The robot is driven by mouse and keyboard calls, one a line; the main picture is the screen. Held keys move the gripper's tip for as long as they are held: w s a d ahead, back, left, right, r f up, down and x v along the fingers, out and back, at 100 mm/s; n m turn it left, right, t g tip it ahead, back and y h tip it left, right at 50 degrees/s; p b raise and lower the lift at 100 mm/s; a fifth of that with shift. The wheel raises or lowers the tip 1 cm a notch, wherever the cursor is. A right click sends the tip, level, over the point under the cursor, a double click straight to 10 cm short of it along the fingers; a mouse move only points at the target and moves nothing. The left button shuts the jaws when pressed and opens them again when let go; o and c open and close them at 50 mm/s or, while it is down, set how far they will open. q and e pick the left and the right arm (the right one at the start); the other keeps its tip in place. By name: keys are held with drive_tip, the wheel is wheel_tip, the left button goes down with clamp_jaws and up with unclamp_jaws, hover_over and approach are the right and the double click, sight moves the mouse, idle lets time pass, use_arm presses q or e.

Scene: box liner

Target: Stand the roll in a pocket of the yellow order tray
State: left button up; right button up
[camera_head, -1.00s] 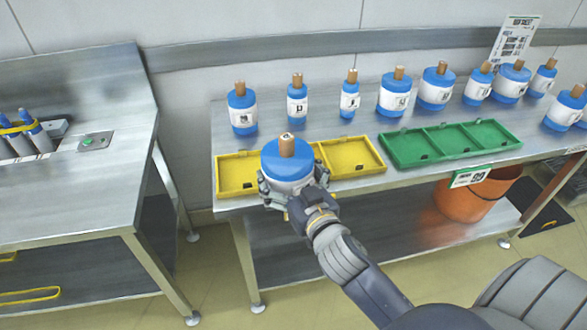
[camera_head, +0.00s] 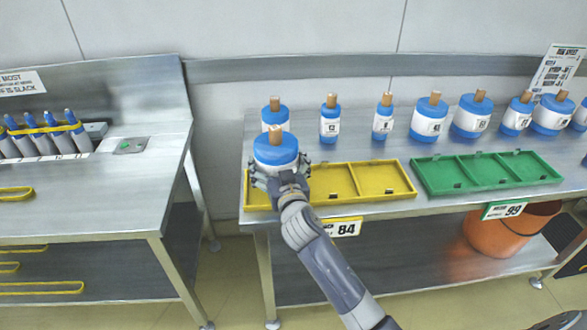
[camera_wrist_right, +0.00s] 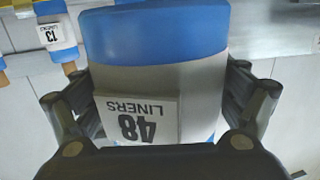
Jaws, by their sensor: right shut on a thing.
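A blue-and-white roll with a brown core (camera_head: 276,153) is upright in my right gripper (camera_head: 281,174). The fingers are shut around its lower part. In the right wrist view the roll (camera_wrist_right: 150,50) fills the middle, its label reading "48 LINERS" upside down, with fingers on both sides. The yellow order tray (camera_head: 372,198) lies at the front left of the steel bench. The roll and hand overlap its left pocket in the picture; the roll's underside is hidden, and it appears above the tray. The middle and right pockets look empty. My left gripper is not in view.
Several other rolls stand along the back; one (camera_head: 275,108) is partly hidden behind the held roll. An empty green tray (camera_head: 488,172) lies to the right. An orange bucket (camera_head: 497,238) is on the lower shelf. A separate steel bench (camera_head: 90,205) stands left, across a gap.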

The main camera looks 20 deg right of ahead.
drive_tip(key=shift+w+a+r, duration=0.1)
drive_tip(key=shift+w+a, duration=0.3)
drive_tip(key=shift+w, duration=0.4)
drive_tip(key=shift+f, duration=1.65)
drive_tip(key=shift+f+b, duration=0.1)
drive_tip(key=shift+b, duration=0.2)
drive_tip(key=o, duration=1.8)
drive_tip(key=shift+s+f, duration=0.1)
drive_tip(key=shift+f, duration=0.15)
drive_tip(key=shift+r, duration=0.15)
drive_tip(key=s, duration=0.4)
drive_tip(key=s+a+p, duration=0.1)
drive_tip(key=s, duration=0.7)
drive_tip(key=shift+a+r, duration=0.2)
drive_tip(key=shift+r, duration=0.1)
